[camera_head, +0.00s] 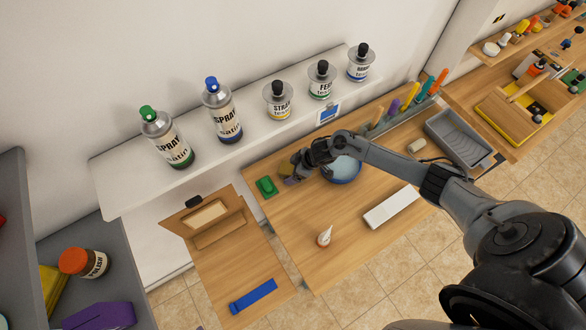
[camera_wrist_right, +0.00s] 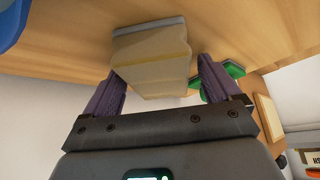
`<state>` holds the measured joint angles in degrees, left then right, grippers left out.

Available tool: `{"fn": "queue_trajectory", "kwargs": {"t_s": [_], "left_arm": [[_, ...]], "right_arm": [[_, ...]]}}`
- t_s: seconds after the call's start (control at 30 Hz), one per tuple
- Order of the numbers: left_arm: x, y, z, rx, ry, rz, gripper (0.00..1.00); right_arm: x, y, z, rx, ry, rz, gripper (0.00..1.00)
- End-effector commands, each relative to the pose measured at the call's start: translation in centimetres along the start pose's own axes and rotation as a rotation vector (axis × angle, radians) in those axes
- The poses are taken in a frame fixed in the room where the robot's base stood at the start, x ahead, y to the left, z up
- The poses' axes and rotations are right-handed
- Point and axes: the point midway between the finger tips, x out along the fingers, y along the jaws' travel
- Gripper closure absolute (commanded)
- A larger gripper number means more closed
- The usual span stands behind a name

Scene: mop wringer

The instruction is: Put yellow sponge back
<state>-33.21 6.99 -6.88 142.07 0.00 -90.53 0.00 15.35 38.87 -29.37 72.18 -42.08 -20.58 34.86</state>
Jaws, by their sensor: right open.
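The yellow sponge (camera_wrist_right: 150,62) lies between the two purple fingers of my right gripper (camera_wrist_right: 160,84) in the right wrist view. A grey layer shows along the sponge's far edge, close to the wooden bench. In the head view, the sponge (camera_head: 286,169) is partly hidden by my right gripper (camera_head: 294,176), low over the back left of the bench. My left gripper is not in view.
A green block (camera_head: 266,187) sits just left of the sponge and also shows in the right wrist view (camera_wrist_right: 234,71). A blue bowl (camera_head: 342,170) stands close on the right. A white slab (camera_head: 391,207) and small bottle (camera_head: 324,237) are nearer the front. The shelf (camera_head: 245,145) holds several cans.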

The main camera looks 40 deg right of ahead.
Motion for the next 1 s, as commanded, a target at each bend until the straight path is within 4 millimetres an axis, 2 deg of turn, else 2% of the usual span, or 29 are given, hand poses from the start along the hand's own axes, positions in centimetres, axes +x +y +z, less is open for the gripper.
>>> {"fn": "queue_trajectory", "kwargs": {"t_s": [0.27, 0.37, 0.8, 1.0], "left_arm": [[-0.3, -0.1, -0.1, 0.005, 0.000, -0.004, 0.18], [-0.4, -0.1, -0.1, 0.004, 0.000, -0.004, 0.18], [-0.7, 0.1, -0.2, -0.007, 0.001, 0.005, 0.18], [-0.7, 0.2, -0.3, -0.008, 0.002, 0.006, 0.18]], "right_arm": [[-1.0, 0.1, -0.1, -0.002, 0.000, 0.001, 0.10], [-2.3, 0.1, -0.1, -0.002, -0.001, 0.000, 0.10], [-9.9, 0.0, 0.0, -0.003, -0.002, 0.001, 0.10], [-11.6, -0.4, -0.2, -0.006, 0.003, 0.002, 0.10]]}}
